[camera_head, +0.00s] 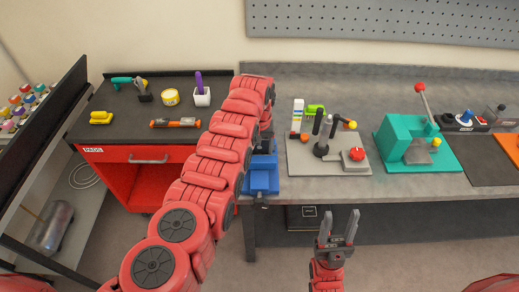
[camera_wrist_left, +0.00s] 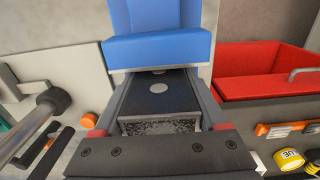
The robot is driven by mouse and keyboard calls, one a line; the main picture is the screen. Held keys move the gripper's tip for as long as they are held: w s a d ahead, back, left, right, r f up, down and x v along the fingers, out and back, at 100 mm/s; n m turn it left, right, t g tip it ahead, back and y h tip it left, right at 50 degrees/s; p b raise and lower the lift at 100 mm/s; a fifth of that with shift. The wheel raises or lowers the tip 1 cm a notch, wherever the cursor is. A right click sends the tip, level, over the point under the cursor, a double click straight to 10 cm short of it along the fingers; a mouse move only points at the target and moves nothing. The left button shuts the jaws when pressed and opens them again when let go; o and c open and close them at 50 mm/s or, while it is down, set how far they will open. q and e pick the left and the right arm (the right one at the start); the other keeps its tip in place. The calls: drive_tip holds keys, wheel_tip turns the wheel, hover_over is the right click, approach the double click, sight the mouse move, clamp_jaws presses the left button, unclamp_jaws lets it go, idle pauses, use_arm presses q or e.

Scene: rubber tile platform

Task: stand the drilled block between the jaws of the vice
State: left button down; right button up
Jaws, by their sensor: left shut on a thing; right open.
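The blue vice (camera_head: 261,178) stands at the bench's front edge, partly covered by my left arm in the head view. Its blue body also fills the top of the left wrist view (camera_wrist_left: 157,47). My left gripper (camera_wrist_left: 161,80) is shut on the drilled block (camera_wrist_left: 143,98), a dark block with a pale round spot on its upper face and a speckled end towards the camera. The block is close to the vice's blue part; I cannot tell whether it sits between the jaws. My right gripper (camera_head: 337,227) is open and empty in front of the bench.
Right of the vice, a grey plate (camera_head: 296,160) carries black posts and a red knob. A teal press (camera_head: 408,142) stands further right. The red cart (camera_head: 122,155) with tools is at left. Floor in front of the bench is clear around my right gripper.

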use_arm(q)
drive_tip(key=shift+f+b, duration=0.4)
unclamp_jaws()
drive_tip(key=shift+r, duration=0.1)
drive_tip(key=shift+r+p, duration=1)
drive_tip(key=shift+r, duration=0.35)
wheel_tip(320, 180, up, 2)
drive_tip(key=shift+r+p, duration=0.1)
drive_tip(key=shift+p, duration=0.25)
drive_tip(key=shift+r, duration=0.95)
